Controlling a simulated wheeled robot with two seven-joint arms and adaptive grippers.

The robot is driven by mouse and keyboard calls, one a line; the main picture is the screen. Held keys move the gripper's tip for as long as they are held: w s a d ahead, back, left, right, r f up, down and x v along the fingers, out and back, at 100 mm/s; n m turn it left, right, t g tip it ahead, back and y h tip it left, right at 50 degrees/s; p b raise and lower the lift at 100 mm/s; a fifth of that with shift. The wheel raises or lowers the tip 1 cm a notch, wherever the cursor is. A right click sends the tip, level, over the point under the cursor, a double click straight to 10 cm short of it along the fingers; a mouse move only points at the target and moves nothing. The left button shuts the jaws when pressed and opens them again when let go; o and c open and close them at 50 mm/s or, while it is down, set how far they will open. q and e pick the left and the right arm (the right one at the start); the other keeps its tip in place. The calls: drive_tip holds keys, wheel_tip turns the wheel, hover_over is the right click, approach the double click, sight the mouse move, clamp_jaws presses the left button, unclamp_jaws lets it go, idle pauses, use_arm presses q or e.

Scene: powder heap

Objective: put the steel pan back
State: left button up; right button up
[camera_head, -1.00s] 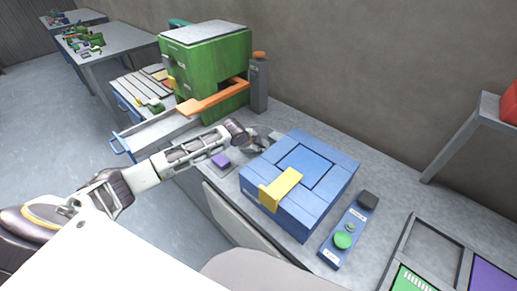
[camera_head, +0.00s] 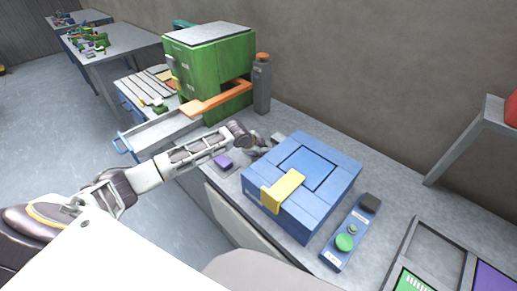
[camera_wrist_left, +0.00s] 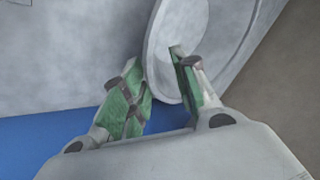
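My left gripper (camera_wrist_left: 158,75) reaches over the bench (camera_head: 390,210) behind the purple block, close to the left side of the blue box; it shows small in the head view (camera_head: 268,147). In the left wrist view its green-padded fingers stand a little apart. A round grey metal dish (camera_wrist_left: 182,28), which looks like the steel pan, has its near rim at the fingertips, and the right finger covers part of it. I cannot tell whether the fingers grip the rim. I cannot make the pan out in the head view. My right gripper is not in view.
The blue box (camera_head: 337,188) with a yellow tab (camera_head: 283,190) stands right of the gripper. A purple block (camera_head: 223,161), a green cabinet (camera_head: 213,70) and a dark cylinder (camera_head: 262,85) are near. A button panel (camera_head: 350,235) and a divided tray (camera_head: 412,238) lie right.

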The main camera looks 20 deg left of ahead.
use_arm(q)
drive_tip(key=shift+r, duration=0.15)
drive_tip(key=v, duration=1.2)
idle(0.5)
idle(0.3)
